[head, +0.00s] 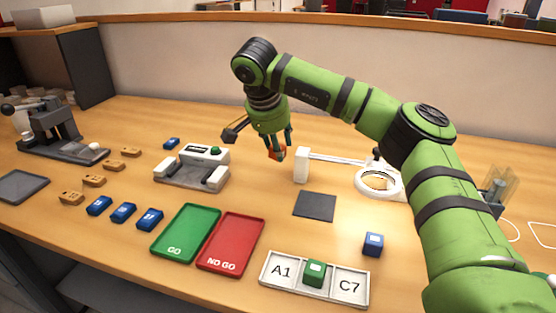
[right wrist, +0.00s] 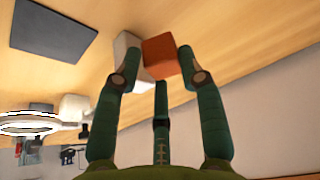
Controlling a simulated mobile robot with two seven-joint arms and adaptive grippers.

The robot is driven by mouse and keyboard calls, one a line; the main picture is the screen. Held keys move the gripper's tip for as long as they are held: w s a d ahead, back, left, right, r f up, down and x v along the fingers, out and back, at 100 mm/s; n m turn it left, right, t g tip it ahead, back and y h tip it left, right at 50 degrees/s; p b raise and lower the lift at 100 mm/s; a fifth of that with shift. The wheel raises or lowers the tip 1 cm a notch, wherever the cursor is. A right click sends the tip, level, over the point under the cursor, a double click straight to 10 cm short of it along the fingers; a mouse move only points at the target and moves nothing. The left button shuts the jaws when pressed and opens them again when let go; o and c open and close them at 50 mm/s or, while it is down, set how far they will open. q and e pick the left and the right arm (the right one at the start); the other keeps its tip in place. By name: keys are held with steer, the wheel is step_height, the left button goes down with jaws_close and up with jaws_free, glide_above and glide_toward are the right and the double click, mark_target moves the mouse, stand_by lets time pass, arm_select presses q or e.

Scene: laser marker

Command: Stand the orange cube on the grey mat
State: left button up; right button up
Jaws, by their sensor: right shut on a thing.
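The orange cube (head: 278,153) is between the fingers of my right gripper (head: 274,143), which is shut on it. The cube is held above the table, behind and left of the mat. In the right wrist view the cube (right wrist: 160,56) shows at the fingertips, with part of its sides covered by the fingers. The grey mat (head: 314,205) is a dark, flat, bare square on the table. A dark square matching it shows at the upper left of the right wrist view (right wrist: 54,32). My left gripper is not in view.
A white stand (head: 302,165) with a ring magnifier (head: 378,183) is just behind the mat. A white device (head: 191,168) is to the left. Green (head: 185,232) and red (head: 231,243) trays, a blue cube (head: 373,244) and a labelled rack (head: 272,284) are nearer the front.

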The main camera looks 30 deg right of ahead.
mark_target(281, 144)
step_height(281, 144, up, 3)
steer(key=shift+r, duration=0.5)
steer(key=shift+a, duration=0.1)
steer(key=s+a+f+n+y, duration=0.1)
steer(key=s+a+n, duration=0.2)
steer(key=a+n, duration=0.1)
steer(key=s+a+f+n+t+y, duration=0.1)
steer(key=s+a+f+n, duration=0.1)
steer(key=a, duration=0.5)
steer(key=s+a+f+n+t+y, duration=0.1)
steer(key=s+a+n, duration=0.4)
steer(key=n, duration=0.1)
steer(key=shift+a+f+y+p, duration=0.15)
steer(key=shift+f+y+p, duration=0.25)
arm_select(q)
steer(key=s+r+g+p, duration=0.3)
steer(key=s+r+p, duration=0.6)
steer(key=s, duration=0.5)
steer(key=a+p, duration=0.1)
steer(key=p, duration=0.1)
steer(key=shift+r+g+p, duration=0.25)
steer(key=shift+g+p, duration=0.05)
steer(key=shift+p, duration=0.05)
arm_select(e)
step_height(281, 144, up, 12)
steer(key=shift+f, duration=0.2)
steer(key=shift+w, duration=0.1)
